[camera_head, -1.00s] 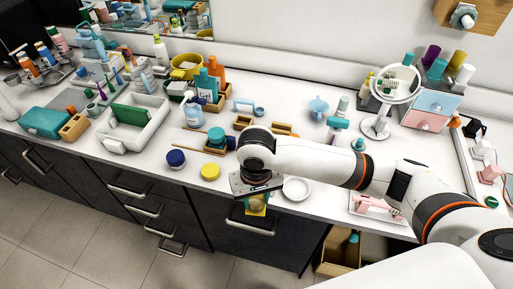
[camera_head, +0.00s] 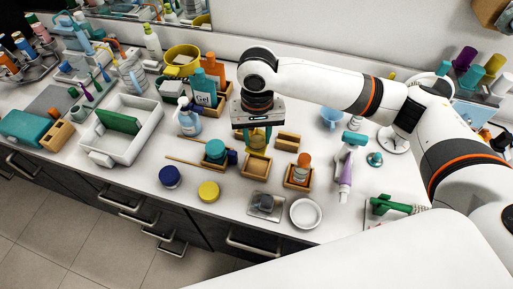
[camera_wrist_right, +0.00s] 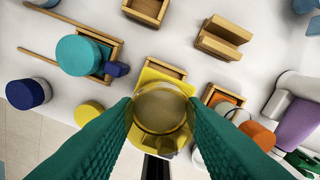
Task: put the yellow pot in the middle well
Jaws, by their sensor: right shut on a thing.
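My right gripper (camera_head: 257,137) is shut on the yellow pot (camera_head: 257,144), its green fingers on either side. In the wrist view the pot (camera_wrist_right: 160,108) shows round and glassy between the fingertips (camera_wrist_right: 160,112). It appears held above or just behind the middle well (camera_head: 253,174), a small wooden tray; the gap is hard to judge. In the wrist view the pot covers much of this well (camera_wrist_right: 166,68). The left well (camera_head: 203,163) holds a teal pot (camera_head: 215,149). The right well (camera_head: 298,184) holds an orange-capped bottle (camera_head: 303,164). My left gripper is not in view.
A dark blue jar (camera_head: 169,176) and a yellow round jar (camera_head: 208,191) stand at the front left. A white dish (camera_head: 305,213) and a grey item on a plate (camera_head: 266,204) are in front. A wooden holder (camera_head: 288,141) and a blue pump bottle (camera_head: 188,120) stand close by.

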